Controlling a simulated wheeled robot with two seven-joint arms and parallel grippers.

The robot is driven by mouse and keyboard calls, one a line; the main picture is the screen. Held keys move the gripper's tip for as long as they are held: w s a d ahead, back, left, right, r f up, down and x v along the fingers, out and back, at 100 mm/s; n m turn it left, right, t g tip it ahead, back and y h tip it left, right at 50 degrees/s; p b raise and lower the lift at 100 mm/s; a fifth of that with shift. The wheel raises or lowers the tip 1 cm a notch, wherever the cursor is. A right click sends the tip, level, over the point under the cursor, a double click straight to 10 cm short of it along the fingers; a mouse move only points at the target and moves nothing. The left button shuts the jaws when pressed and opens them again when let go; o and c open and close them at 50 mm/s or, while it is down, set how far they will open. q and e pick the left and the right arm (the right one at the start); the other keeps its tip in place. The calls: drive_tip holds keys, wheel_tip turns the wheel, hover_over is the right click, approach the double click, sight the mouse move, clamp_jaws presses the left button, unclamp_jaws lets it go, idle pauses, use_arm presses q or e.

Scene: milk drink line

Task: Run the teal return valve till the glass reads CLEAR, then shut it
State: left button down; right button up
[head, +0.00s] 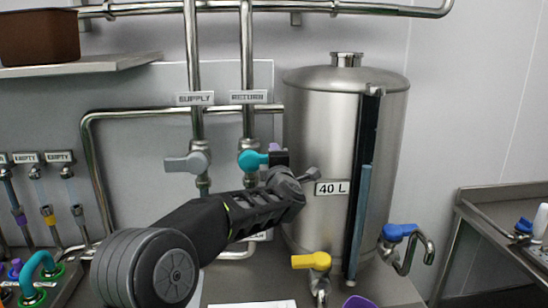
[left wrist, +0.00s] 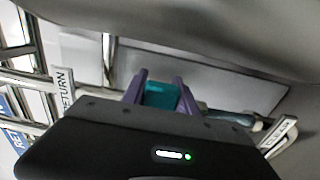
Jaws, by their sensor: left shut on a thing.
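The teal return valve handle (head: 252,161) sits on the vertical pipe under the RETURN label (head: 248,97). It lies roughly level, across the pipe, pointing right. My left gripper (head: 276,158) is at its right end, largely hidden behind my wrist. In the left wrist view my purple fingers (left wrist: 157,94) are closed on the teal handle (left wrist: 160,96) between them. A glassy pipe section (left wrist: 230,117) shows beyond, with a white label (left wrist: 281,134) whose words I cannot read. In the head view my arm covers most of this stretch of pipe. My right gripper is not in view.
The grey SUPPLY valve handle (head: 187,163) is left of the teal one. A steel 40 L tank (head: 320,110) with a blue level column (head: 360,215) stands close right. A yellow-handled tap (head: 311,261) and blue-handled tap (head: 400,231) are lower right.

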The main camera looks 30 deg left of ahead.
use_arm(q)
drive_tip(key=shift+f, duration=0.15)
drive_tip(key=c, duration=1)
unclamp_jaws()
drive_tip(key=shift+o, duration=0.2)
drive_tip(key=b+v, duration=0.2)
drive_tip(key=v, duration=0.5)
drive_tip(key=shift+s+d, duration=0.3)
